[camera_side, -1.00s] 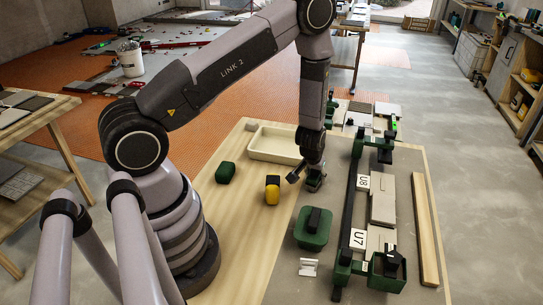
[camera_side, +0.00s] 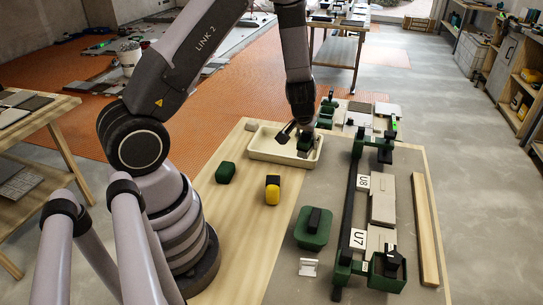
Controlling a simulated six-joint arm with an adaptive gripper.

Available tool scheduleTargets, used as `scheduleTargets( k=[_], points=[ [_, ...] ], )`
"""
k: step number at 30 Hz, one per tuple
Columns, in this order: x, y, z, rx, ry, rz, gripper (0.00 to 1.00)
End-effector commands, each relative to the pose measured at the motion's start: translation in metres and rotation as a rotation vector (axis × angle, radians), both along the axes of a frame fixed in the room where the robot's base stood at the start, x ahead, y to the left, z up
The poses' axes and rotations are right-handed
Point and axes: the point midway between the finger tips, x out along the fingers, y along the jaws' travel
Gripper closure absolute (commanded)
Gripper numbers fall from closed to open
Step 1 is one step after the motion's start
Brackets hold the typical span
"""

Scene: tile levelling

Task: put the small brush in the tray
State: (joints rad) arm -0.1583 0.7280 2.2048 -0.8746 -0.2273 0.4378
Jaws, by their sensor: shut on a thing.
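My gripper (camera_side: 304,140) is over the right part of the cream tray (camera_side: 258,155), within its rim as seen from this side. It is shut on a small dark green thing (camera_side: 304,151), which I take to be the small brush. The gripper hides much of it, and I cannot tell whether it touches the tray floor. The left part of the tray looks empty.
A green block (camera_side: 225,172) and a yellow and black block (camera_side: 272,192) stand on the wooden table in front of the tray.

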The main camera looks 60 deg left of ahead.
Motion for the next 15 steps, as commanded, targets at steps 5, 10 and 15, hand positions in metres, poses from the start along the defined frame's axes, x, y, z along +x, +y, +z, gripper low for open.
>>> scheduleTargets(
  k=[5,10,15],
  points=[
    [-0.047,0.054,0.017,0.002,0.001,0.1,1.0],
    [-0.081,0.08,0.027,-0.004,-0.001,0.16,1.0],
    [-0.074,0.095,0.021,-0.007,-0.002,0.175,1.0]
  ],
)
